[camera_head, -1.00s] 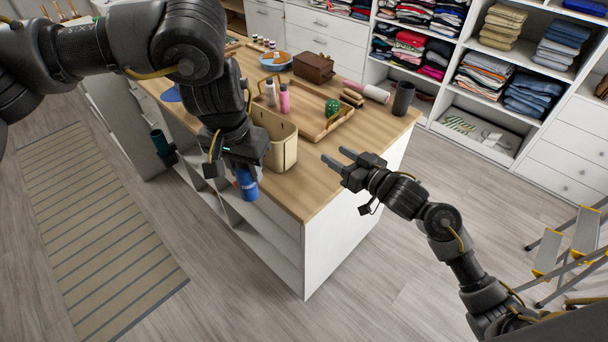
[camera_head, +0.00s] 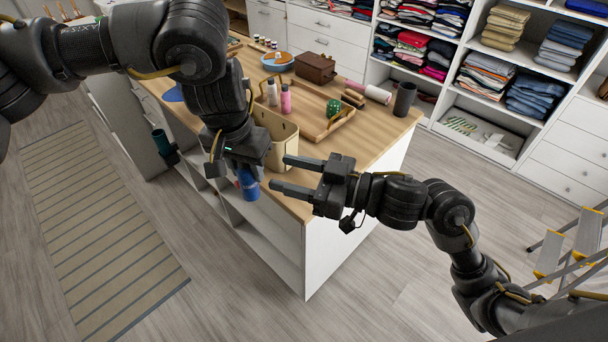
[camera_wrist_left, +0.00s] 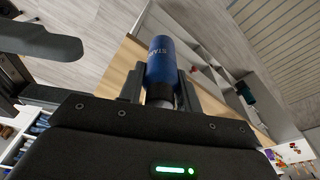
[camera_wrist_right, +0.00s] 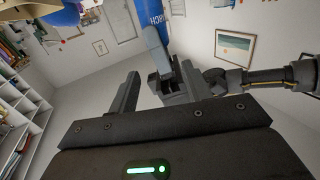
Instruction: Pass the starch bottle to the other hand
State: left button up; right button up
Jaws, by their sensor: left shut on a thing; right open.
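The blue starch bottle (camera_head: 248,186) hangs below my left gripper (camera_head: 243,168), beside the edge of the wooden counter. In the left wrist view the bottle (camera_wrist_left: 161,62), with part of its lettering showing, sits between the two fingers, which are shut on it. My right gripper (camera_head: 280,175) is open and empty, its fingers pointing left toward the bottle, a short gap away. In the right wrist view the blue bottle (camera_wrist_right: 150,12) shows at the top, beyond the spread fingers. The bottle's upper part is hidden by my left gripper in the head view.
The counter (camera_head: 345,150) lies just behind both grippers. On it stand a beige bin (camera_head: 283,145), a wooden tray (camera_head: 318,128), a pink bottle (camera_head: 286,99) and a dark cup (camera_head: 404,98). The floor (camera_head: 240,285) in front is clear.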

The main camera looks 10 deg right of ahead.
aim_at(248, 178)
pick_arm(q)
jog(key=shift+a, duration=0.1)
pick_arm(e)
jog(key=x, duration=0.9)
jog(key=shift+w+a, duration=0.1)
jog(key=shift+a, duration=0.2)
jog(key=shift+f, duration=0.1)
grip_shut()
pick_arm(q)
jog(key=o, duration=1.1)
jog(key=r, duration=0.4)
jog(key=s+r, duration=0.1)
jog(key=r, duration=0.7)
jog(key=shift+s+a, duration=0.25)
jog(key=shift+a, duration=0.15)
